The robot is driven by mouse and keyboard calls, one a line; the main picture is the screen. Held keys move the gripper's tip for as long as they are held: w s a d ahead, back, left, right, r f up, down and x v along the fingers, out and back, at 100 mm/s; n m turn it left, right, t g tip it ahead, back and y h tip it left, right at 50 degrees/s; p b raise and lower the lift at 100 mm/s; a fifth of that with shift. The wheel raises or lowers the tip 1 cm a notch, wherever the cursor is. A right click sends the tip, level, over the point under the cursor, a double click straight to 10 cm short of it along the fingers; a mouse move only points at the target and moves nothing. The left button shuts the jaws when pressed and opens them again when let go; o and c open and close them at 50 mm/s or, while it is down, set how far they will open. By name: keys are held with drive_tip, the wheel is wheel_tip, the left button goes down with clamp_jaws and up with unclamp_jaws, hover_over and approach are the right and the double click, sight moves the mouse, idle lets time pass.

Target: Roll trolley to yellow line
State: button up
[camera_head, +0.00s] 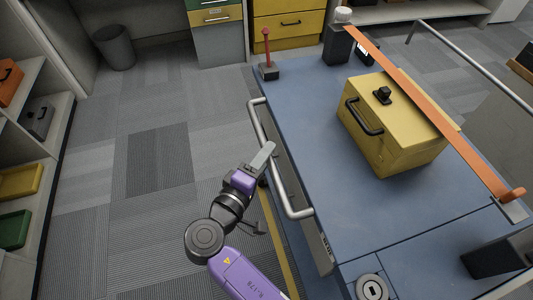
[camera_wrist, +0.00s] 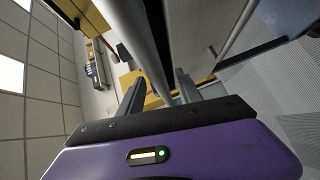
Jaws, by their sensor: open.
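A blue-topped unit with a grey tubular handle, which looks like the trolley (camera_head: 310,150), fills the right half of the head view. Its handle (camera_head: 284,178) runs along its left side. A yellow line (camera_head: 280,245) on the floor shows beside and partly under that side. My gripper (camera_head: 265,152) is at the handle's left, close to its upper part. In the wrist view my gripper (camera_wrist: 158,94) has its fingers apart, and a grey bar (camera_wrist: 147,48), likely the handle, runs between them. I cannot tell whether a finger touches it. The unit's wheels are hidden.
Shelves (camera_head: 45,150) line the left; a bin (camera_head: 115,47) and drawers stand behind. The carpet (camera_head: 150,160) between is clear.

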drive_tip(key=f+v, duration=0.1)
drive_tip(key=v, duration=0.5)
drive_tip(key=shift+s+r, duration=0.3)
drive_tip(key=shift+r, duration=0.25)
drive_tip(key=shift+a, duration=0.25)
drive_tip(key=s+a+f+n+y+p, duration=0.1)
drive_tip(key=s+a+f+n+y, duration=0.15)
drive_tip(key=a+y, duration=0.65)
drive_tip(key=s+d+r+m+p, duration=0.2)
drive_tip(key=s+d+r+m, duration=0.2)
drive_tip(key=s+d, duration=0.5)
drive_tip(key=s+d+r+m+h+p, duration=0.1)
drive_tip(key=s+d+r+m, duration=0.3)
drive_tip(key=s+d, duration=0.5)
drive_tip(key=s+d+r+m+p, duration=0.2)
drive_tip(key=s+d+r+m, duration=0.3)
drive_tip(key=s+d, duration=0.5)
drive_tip(key=shift+s+d+m+h+p, duration=0.1)
drive_tip(key=shift+d+m+h+p, duration=0.1)
drive_tip(key=shift+d, duration=1.25)
drive_tip(key=shift+s+d+m+h+p, duration=0.1)
drive_tip(key=shift+d+m+h+p, duration=0.1)
drive_tip(key=shift+d, duration=1.2)
